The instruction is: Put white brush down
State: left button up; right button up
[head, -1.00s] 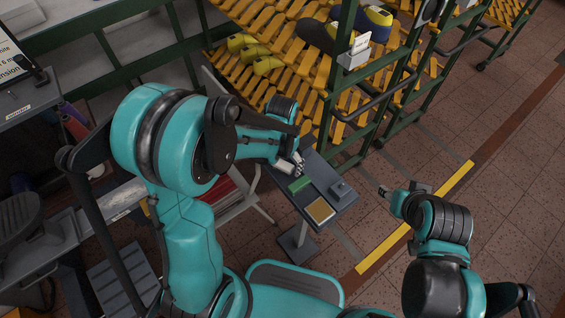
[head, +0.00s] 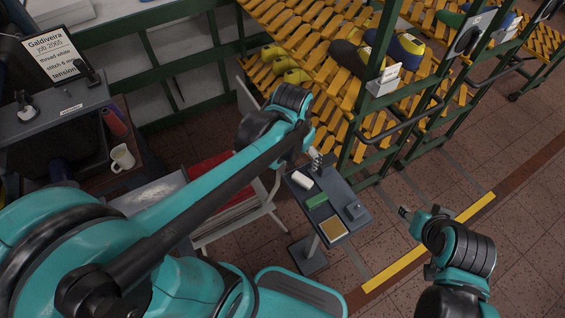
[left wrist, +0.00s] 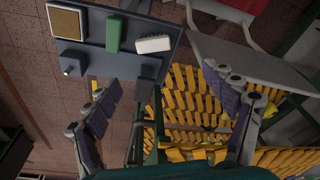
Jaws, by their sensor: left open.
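The white brush (head: 301,180) lies on the far left part of a small grey side table (head: 345,195), beside a green block (head: 317,201). The left wrist view shows the white brush (left wrist: 154,44) lying flat on the tabletop, apart from my fingers. My left gripper (head: 316,160) is at the table's far edge, just beyond the brush. In the left wrist view its fingers (left wrist: 163,80) are spread wide with nothing between them. My right gripper (head: 405,213) is to the right of the table, over the floor; its fingers are too small to read.
The table also holds a tan pad (head: 333,229) and a small dark block (head: 354,210). A rack with yellow slats (head: 300,40) and shoe lasts stands behind it. A folding chair with a red seat (head: 210,170) is at the left.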

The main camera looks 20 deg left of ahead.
pick_arm(q)
jog(key=s+a+r+n+t, duration=0.2)
jog(key=s+a+r+t, duration=0.1)
jog(key=s+t, duration=0.2)
jog(key=shift+s+r, duration=0.4)
jog(key=shift+s, duration=0.8)
